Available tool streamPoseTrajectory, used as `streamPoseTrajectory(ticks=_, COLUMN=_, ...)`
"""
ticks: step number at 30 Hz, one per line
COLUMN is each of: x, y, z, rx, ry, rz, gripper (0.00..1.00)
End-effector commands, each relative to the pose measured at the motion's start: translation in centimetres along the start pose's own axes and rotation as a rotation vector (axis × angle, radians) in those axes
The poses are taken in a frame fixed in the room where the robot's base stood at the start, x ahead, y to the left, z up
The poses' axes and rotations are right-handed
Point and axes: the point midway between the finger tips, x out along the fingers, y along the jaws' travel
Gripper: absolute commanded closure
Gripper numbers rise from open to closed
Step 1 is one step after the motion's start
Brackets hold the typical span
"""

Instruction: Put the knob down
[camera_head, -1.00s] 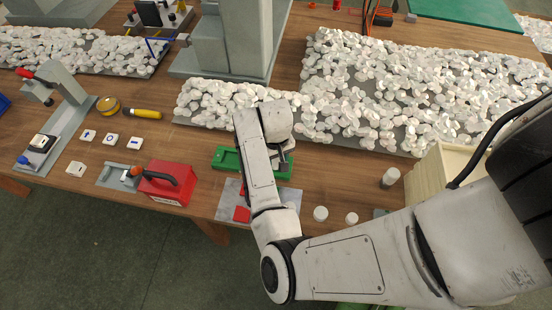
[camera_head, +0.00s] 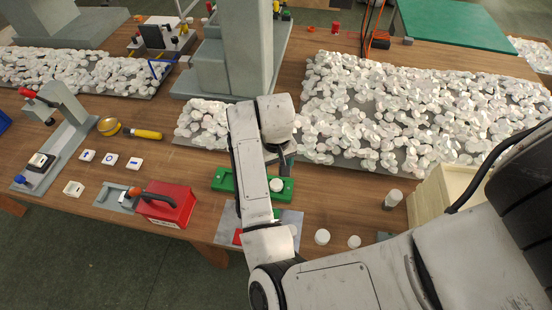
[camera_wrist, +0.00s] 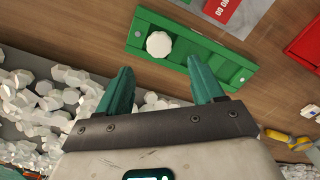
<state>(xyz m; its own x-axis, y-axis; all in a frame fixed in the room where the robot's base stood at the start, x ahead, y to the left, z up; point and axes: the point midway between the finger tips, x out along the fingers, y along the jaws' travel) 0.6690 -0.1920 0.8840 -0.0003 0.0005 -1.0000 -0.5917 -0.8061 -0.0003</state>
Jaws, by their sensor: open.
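A white round knob (camera_head: 276,184) sits in the green fixture (camera_head: 224,183), near the right part of it in the head view. In the wrist view the knob (camera_wrist: 159,44) rests in the left part of the green fixture (camera_wrist: 186,56), apart from my fingers. My gripper (camera_wrist: 162,82) has its two teal fingers spread wide with nothing between them. In the head view my gripper (camera_head: 286,160) is at the far side of the fixture, partly hidden by my own arm, which also covers the fixture's middle.
Heaps of white pieces (camera_head: 420,105) lie on grey mats behind. Two white round pieces (camera_head: 322,236) (camera_head: 354,242) and a cylinder (camera_head: 393,198) stand at right. A red box (camera_head: 168,205) is left of the fixture. A grey column (camera_head: 247,50) rises behind.

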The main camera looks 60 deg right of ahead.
Motion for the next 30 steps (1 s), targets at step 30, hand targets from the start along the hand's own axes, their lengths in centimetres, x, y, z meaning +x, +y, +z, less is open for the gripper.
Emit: streamPoseTrajectory(ticks=30, x=-1.4, y=3.5, z=7.6, rx=-0.458, ry=0.209, rz=0.162, gripper=0.33)
